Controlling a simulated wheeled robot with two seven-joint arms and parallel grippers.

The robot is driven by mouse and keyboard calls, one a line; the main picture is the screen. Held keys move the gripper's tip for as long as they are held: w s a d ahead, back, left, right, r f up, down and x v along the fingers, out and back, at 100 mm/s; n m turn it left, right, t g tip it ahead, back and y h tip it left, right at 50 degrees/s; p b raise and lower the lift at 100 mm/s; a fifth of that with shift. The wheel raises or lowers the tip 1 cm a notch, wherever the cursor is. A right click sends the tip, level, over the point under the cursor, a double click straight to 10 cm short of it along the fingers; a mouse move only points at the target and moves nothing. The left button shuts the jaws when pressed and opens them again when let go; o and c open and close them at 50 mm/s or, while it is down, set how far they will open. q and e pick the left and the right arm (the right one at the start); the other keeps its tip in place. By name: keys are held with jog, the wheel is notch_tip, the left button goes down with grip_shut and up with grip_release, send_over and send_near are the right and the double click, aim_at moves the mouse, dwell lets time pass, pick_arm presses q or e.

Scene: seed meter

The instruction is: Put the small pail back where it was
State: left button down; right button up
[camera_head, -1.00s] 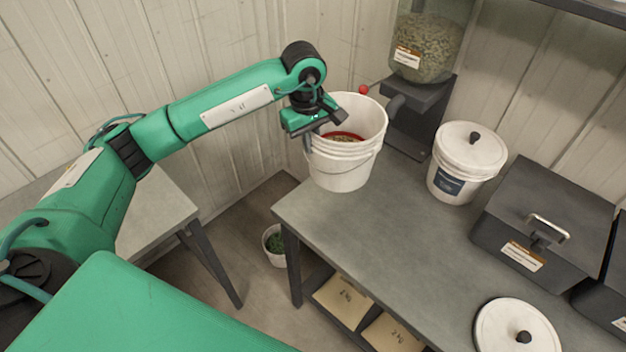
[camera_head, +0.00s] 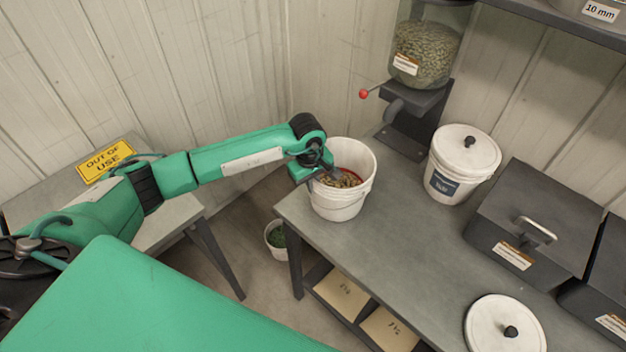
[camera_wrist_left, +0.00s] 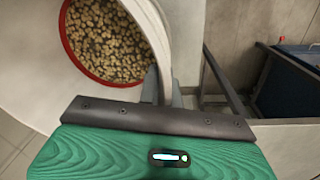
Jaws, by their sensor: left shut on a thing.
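The white pail (camera_head: 338,207) is at the left end of the grey table, upright in the head view. I cannot tell whether its base touches the tabletop. It holds brown pellets, with a red ring around them inside; the wrist view shows the pail's wall (camera_wrist_left: 152,22) and the pellets close up. My left gripper (camera_head: 331,174) reaches in from the left and is shut on the pail's rim. In the left wrist view the two fingertips (camera_wrist_left: 165,85) stand on either side of the rim. My right gripper is not in view.
A pellet dispenser (camera_head: 425,50) with a red knob (camera_head: 363,93) stands behind. A lidded white bucket (camera_head: 462,165), dark bin (camera_head: 530,225) and round white lid (camera_head: 490,335) are to the right. A small pot (camera_head: 276,238) is on the floor. The table (camera_head: 400,235) is clear mid-front.

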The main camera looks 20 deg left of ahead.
pick_arm(q)
jog(key=shift+w, duration=0.1)
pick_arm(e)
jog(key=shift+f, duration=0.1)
pick_arm(q)
jog(key=shift+b, duration=0.3)
jog(key=c, duration=1.6)
grip_release()
jog(key=shift+f, duration=0.1)
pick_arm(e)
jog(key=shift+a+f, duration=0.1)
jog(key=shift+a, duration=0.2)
